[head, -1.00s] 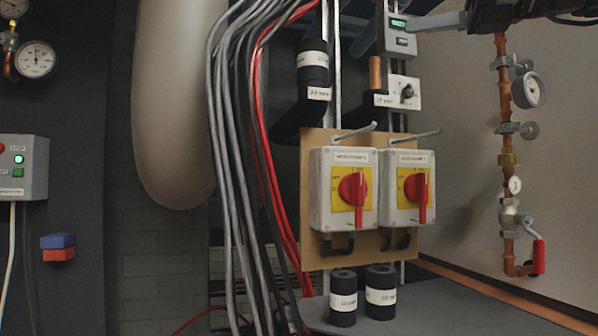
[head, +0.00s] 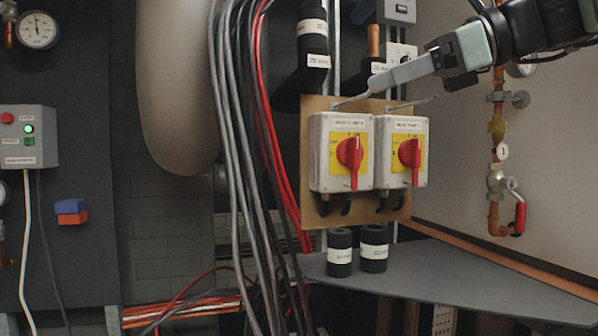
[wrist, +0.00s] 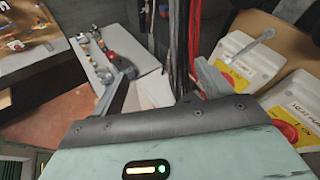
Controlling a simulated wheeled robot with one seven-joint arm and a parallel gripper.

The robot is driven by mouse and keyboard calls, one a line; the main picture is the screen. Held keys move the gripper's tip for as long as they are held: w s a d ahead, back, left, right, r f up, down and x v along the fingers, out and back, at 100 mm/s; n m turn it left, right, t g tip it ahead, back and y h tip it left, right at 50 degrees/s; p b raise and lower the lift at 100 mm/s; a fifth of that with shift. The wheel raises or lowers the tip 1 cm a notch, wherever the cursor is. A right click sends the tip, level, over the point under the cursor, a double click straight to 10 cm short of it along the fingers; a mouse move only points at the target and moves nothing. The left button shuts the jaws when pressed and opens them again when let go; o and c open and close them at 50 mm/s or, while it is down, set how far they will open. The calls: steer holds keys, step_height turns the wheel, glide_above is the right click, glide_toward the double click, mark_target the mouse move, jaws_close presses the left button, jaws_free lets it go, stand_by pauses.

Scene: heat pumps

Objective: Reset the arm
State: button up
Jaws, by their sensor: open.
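My gripper (head: 385,80) reaches in from the upper right of the head view, its fingers pointing left. It is level with the top of the wooden board, in front of the pipes and the dial box. In the wrist view the two fingers (wrist: 165,78) stand apart with nothing held between them. Two grey switch boxes with red handles on yellow plates, a left one (head: 322,170) and a right one (head: 386,165), hang on the board just below the gripper. Both red handles point down. Whether the gripper touches anything cannot be told.
Grey and red cables (head: 230,150) run down left of the board. A copper pipe (head: 497,150) with a red-handled valve is on the right wall. A grey shelf (head: 450,275) juts out below. A button box (head: 27,137) with a green light is at far left.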

steer(key=s+a+f+n+g+h, duration=0.1)
steer(key=s+a+f+n+h, duration=0.2)
steer(key=f, duration=0.6)
steer(key=s+f+n+g+h, duration=0.15)
steer(key=f+n, duration=0.25)
steer(key=f, duration=0.5)
steer(key=s+a+f+n+g+h, duration=0.2)
steer(key=s+f+n, duration=0.15)
steer(key=f, duration=0.55)
steer(key=s+d+f+n+h, duration=0.3)
steer(key=s+f+n, duration=0.3)
steer(key=f+n, duration=0.2)
steer(key=s+d+f+n+h, duration=0.3)
steer(key=s+f+n, duration=0.3)
steer(key=f+n, duration=0.2)
steer(key=shift+s+d+f+g, duration=0.3)
steer(key=shift+d+f+g, duration=0.2)
steer(key=shift+f, duration=0.25)
